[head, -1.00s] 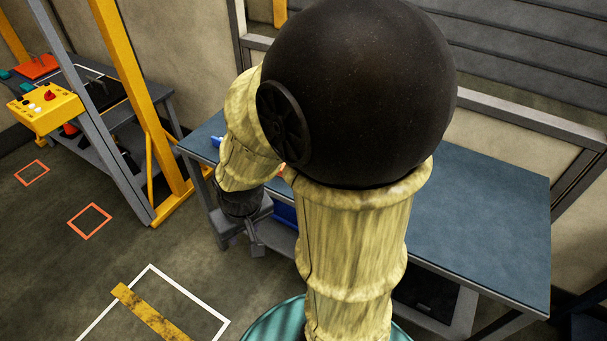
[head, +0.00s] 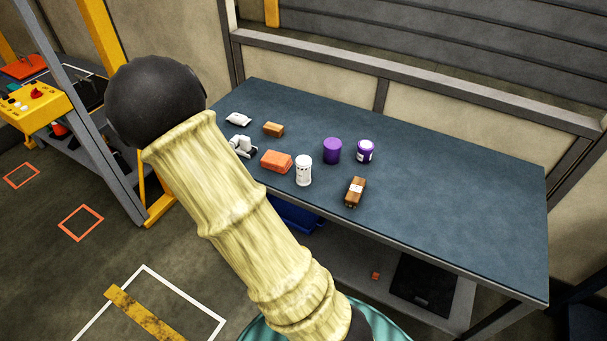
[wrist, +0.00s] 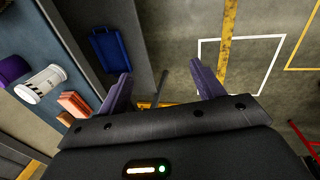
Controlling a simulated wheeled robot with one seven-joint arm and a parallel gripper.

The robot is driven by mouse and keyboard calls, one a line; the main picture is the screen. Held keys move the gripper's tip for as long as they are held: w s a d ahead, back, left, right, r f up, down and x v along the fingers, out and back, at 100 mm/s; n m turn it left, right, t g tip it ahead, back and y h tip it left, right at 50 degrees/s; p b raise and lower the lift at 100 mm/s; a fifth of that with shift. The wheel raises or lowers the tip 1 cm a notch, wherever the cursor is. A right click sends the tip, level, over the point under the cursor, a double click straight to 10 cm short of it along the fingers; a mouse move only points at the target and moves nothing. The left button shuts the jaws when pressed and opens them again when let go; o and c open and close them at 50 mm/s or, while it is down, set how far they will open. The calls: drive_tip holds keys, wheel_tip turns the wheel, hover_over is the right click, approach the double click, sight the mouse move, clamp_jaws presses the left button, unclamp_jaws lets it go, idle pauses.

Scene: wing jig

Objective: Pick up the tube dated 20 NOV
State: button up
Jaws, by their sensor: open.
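No 20 NOV date is readable in any view, so I cannot tell which item is the dated tube. A white cylinder with dark print (head: 304,170) stands upright on the blue-grey table (head: 440,210); it also shows at the left of the wrist view (wrist: 41,84). A plain purple cylinder (head: 332,150) and a purple jar with a white label (head: 366,151) stand behind it. My gripper (wrist: 163,80) is open and empty in the wrist view, its fingers spread over the floor beside the table. It is hidden behind my arm in the head view.
An orange block (head: 276,161), a brown block (head: 273,129), a labelled brown item (head: 355,191), a white packet (head: 238,119) and a white-grey object (head: 242,146) share the table's left half. Its right half is clear. A blue tray (wrist: 110,50) lies below.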

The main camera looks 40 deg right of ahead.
drive_tip(key=d+f+n+h+b, duration=0.1)
drive_tip(key=d+f+n+h, duration=0.25)
drive_tip(key=d+f, duration=0.3)
drive_tip(key=n+t+h+b, duration=0.4)
drive_tip(key=n+t+h, duration=0.45)
drive_tip(key=n, duration=0.75)
approach(302, 168)
drive_tip(key=a, duration=0.1)
drive_tip(key=s+a, duration=0.1)
drive_tip(key=a, duration=0.1)
drive_tip(key=shift+s+f+h, duration=0.1)
drive_tip(key=shift+f+h, duration=0.15)
drive_tip(key=shift+h, duration=0.15)
drive_tip(key=shift+g, duration=0.35)
drive_tip(key=p+x, duration=0.4)
drive_tip(key=x, duration=0.8)
drive_tip(key=shift+s+r, duration=0.1)
drive_tip(key=shift+r, duration=0.05)
drive_tip(key=shift+d, duration=0.15)
